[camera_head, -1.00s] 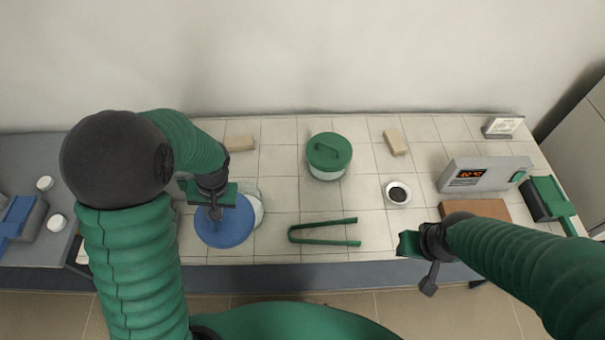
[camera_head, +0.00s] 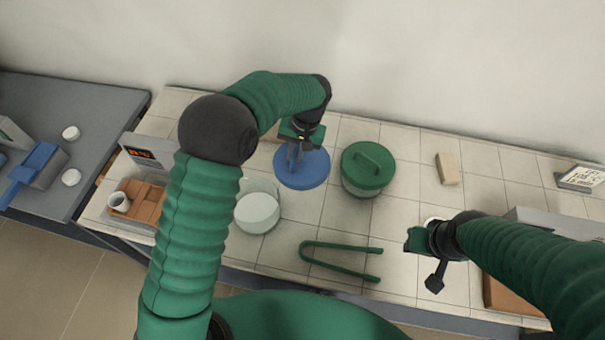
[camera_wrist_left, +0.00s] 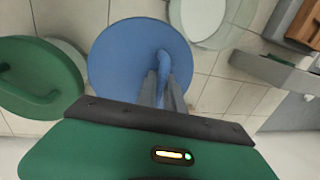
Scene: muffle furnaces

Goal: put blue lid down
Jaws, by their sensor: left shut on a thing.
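The blue lid (camera_head: 304,170) is a round disc with a handle, between an open glass jar and a green-lidded jar. My left gripper (camera_head: 295,158) is shut on its handle from above. In the left wrist view the blue lid (camera_wrist_left: 128,62) lies flat below the fingers (camera_wrist_left: 163,85). I cannot tell whether it touches the tiles. The open glass jar (camera_head: 257,210) with white content stands left of the lid, uncovered. My right gripper (camera_head: 412,240) is at the front right, away from the lid; its finger gap is not clear.
The green-lidded jar (camera_head: 367,170) stands close right of the blue lid. Green tongs (camera_head: 341,258) lie in front. A beige block (camera_head: 447,169) lies at the right.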

